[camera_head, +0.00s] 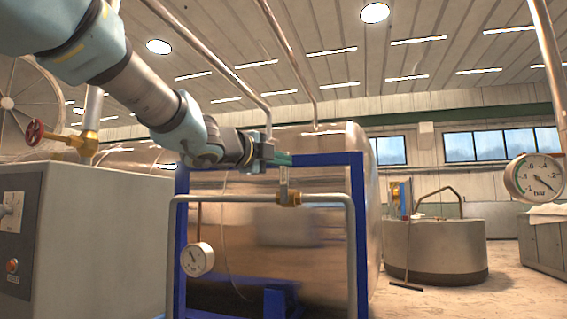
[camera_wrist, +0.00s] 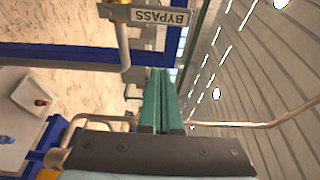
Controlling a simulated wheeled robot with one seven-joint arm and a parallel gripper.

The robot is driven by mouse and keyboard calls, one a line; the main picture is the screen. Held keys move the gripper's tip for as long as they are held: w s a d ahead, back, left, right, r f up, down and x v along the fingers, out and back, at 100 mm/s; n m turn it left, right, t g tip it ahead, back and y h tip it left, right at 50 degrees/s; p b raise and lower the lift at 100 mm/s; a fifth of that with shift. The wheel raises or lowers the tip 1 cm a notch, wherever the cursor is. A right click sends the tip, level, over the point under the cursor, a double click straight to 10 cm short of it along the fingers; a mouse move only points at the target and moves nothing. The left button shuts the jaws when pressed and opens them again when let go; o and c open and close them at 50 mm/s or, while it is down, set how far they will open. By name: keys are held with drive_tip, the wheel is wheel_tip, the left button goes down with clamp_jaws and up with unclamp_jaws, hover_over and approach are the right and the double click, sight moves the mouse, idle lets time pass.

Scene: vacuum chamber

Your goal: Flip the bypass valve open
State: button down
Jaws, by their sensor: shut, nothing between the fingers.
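The bypass valve has a brass body (camera_head: 289,198) in the middle of a grey horizontal pipe (camera_head: 235,198). A narrow upright piece (camera_head: 284,176) stands above the body; I cannot tell whether it is the handle or the tag. In the wrist view, a plate marked BYPASS (camera_wrist: 160,16) shows upside down near the top edge. My gripper (camera_head: 284,158) is shut and empty, with its green fingers just above the upright piece. The fingers (camera_wrist: 162,73) also show together in the wrist view, pointing toward the plate's side. I cannot tell whether they touch anything.
A blue frame (camera_head: 358,230) stands behind the pipe, in front of a large metal tank (camera_head: 320,145). A gauge (camera_head: 194,259) hangs below the pipe at left. A grey cabinet (camera_head: 100,240) and a red handwheel (camera_head: 35,132) are further left.

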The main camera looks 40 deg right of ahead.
sight(283, 167)
drive_tip(key=w+d+p, duration=0.2)
drive_tip(key=w+d, duration=0.3)
drive_tip(key=d, duration=0.1)
drive_tip(key=shift+w+d, duration=0.2)
idle(0.4)
drive_tip(key=shift+w+a+n+b, duration=0.3)
drive_tip(key=shift+w+n, duration=0.15)
drive_tip(key=shift+n, duration=0.25)
drive_tip(key=shift+w+a+f+n+t+h+b, duration=0.1)
drive_tip(key=shift+w+a+n+t+h+b, duration=0.3)
drive_tip(key=shift+w+n+b, duration=0.55)
drive_tip(key=w+a+f+n+t+b, duration=0.4)
drive_tip(key=w+f+n+t+b, duration=0.2)
drive_tip(key=n+b, duration=0.9)
drive_tip(key=shift+f+n, duration=0.3)
drive_tip(key=shift+n, duration=0.85)
drive_tip(key=shift+a+b, duration=0.1)
drive_tip(key=shift+b, duration=0.25)
